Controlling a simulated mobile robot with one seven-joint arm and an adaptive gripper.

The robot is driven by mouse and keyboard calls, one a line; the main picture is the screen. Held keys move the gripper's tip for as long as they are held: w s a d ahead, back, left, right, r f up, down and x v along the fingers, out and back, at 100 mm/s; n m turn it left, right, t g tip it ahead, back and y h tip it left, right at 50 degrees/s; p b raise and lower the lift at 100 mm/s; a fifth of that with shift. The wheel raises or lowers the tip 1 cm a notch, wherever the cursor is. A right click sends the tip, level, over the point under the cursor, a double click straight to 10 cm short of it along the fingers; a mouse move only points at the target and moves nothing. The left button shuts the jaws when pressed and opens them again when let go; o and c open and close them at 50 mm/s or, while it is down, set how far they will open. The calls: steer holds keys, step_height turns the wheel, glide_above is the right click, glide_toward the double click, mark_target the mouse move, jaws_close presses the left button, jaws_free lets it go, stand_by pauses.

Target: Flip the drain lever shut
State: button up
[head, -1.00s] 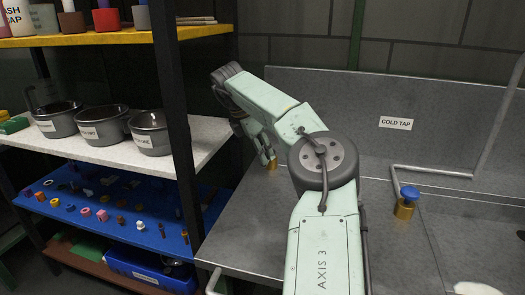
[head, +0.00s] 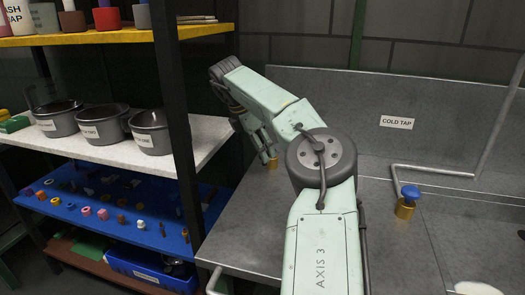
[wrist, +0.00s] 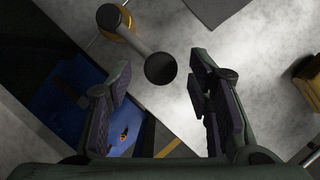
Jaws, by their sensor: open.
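The drain lever (wrist: 140,45) shows in the wrist view as a grey bar with a dark round end, rising from a gold base (wrist: 115,22) near the top. My gripper (wrist: 159,88) is open, with one finger on each side below the lever's dark end, which lies near the gap between the fingertips. I cannot tell whether either finger touches it. In the head view a small gold part (head: 272,163) shows beside my gripper at the back left of the counter. My gripper and arm hide most of the lever there.
The grey counter (head: 250,230) carries a blue-topped gold tap (head: 405,203) at right, near a COLD TAP sign (head: 396,122). A shelf rack with a black post (head: 178,130) stands close on the left, with dark pots (head: 103,125) and a blue shelf (head: 120,220).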

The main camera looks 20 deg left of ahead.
steer(key=v, duration=1)
steer(key=shift+r, duration=0.4)
steer(key=shift+s+a+f, duration=0.1)
steer(key=shift+s+a, duration=0.05)
steer(key=shift+s, duration=0.05)
